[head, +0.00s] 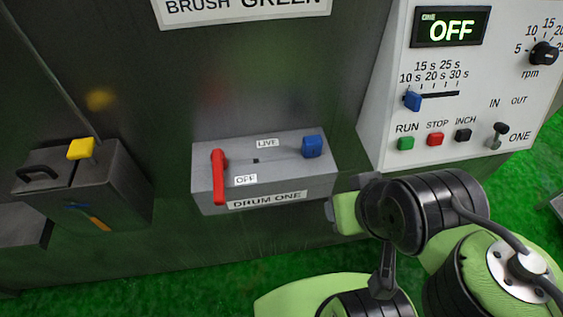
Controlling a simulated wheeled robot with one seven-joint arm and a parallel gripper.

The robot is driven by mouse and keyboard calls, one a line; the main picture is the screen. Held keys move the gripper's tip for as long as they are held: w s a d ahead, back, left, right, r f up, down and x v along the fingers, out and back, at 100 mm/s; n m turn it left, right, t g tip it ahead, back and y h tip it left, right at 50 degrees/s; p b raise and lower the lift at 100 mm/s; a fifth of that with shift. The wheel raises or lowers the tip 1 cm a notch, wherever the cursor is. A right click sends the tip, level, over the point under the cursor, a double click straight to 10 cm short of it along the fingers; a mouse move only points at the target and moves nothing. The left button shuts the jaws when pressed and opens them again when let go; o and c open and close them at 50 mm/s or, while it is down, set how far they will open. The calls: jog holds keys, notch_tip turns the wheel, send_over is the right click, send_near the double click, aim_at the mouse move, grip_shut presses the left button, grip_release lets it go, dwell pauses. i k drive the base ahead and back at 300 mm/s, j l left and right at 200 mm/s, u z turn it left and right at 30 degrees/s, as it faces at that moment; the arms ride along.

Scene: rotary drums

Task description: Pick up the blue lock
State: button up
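The blue lock (312,146) is a small blue block at the right end of the top of a grey switch box (285,185) labelled DRUM ONE. A red lever handle (218,177) is at the left end of the same box, its lower end near the OFF label; a LIVE label is at the back. My green and black arm shows at the lower right, in front of and below the box's right end. No gripper fingers can be made out. The blue lock is unobstructed, and no part of my arm touches it in this view.
A white control panel (385,125) stands to the right, with an OFF display, a blue slider (412,100), buttons and a knob. A dark toolbox (110,200) with a yellow block (80,149) on it is at the left. Green grass covers the ground.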

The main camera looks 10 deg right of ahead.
aim_at(312, 145)
jog(key=l+u, duration=0.15)
jog(key=u, duration=0.3)
jog(key=i+l+u, duration=0.1)
jog(key=u, duration=0.3)
jog(key=l+u, duration=0.2)
jog(key=u, duration=0.25)
jog(key=l+u, duration=0.15)
jog(key=u, duration=0.3)
jog(key=k, duration=0.05)
